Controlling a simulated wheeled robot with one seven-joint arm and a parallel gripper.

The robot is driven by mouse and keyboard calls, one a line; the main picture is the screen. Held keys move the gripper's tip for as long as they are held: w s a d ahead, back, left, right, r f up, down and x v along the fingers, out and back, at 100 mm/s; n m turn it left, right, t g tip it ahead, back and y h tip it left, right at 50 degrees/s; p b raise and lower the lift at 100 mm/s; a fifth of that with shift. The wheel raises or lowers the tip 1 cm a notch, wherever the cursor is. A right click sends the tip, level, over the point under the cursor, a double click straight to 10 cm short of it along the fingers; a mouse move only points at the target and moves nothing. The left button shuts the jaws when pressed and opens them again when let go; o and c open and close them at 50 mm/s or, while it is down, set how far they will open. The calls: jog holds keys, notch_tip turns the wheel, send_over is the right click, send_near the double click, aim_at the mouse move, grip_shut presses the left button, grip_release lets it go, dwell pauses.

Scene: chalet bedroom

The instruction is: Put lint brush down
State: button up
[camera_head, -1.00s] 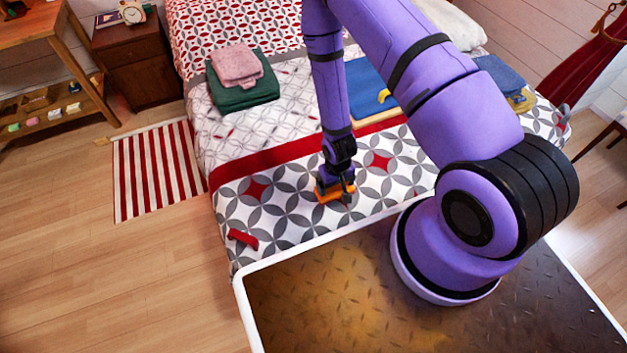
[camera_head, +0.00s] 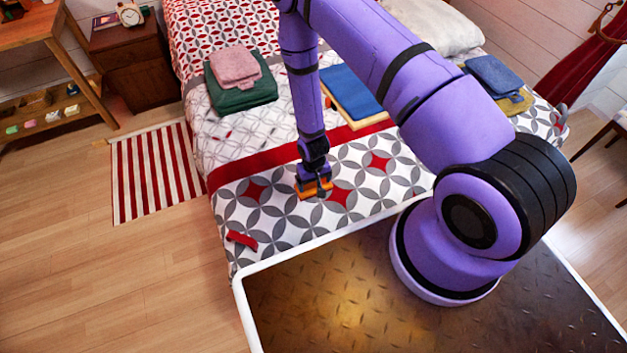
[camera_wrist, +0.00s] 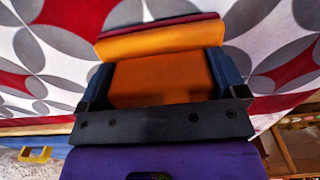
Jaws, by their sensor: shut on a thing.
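The lint brush (camera_head: 308,195) looks like an orange block with a dark red edge. My gripper (camera_head: 314,188) is shut on it, over the near part of the patterned bed (camera_head: 285,222). In the wrist view the orange lint brush (camera_wrist: 160,78) sits between the two dark blue fingers of my gripper (camera_wrist: 162,84), and its dark red edge points away from the palm. The brush is very close to the cover; I cannot tell whether it touches. Its underside is hidden.
A small red object (camera_head: 242,240) lies near the bed's front left corner. Folded pink and green cloths (camera_head: 242,98) lie farther back. A blue folded cloth (camera_head: 350,92) is partly behind my arm, with blue and mustard cloths (camera_head: 495,78) at right. The cover around my gripper is clear.

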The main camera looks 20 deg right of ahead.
jog(key=o, duration=0.7)
jog(key=shift+f, duration=0.1)
notch_tip(320, 180, up, 12)
jog(key=shift+r, duration=0.15)
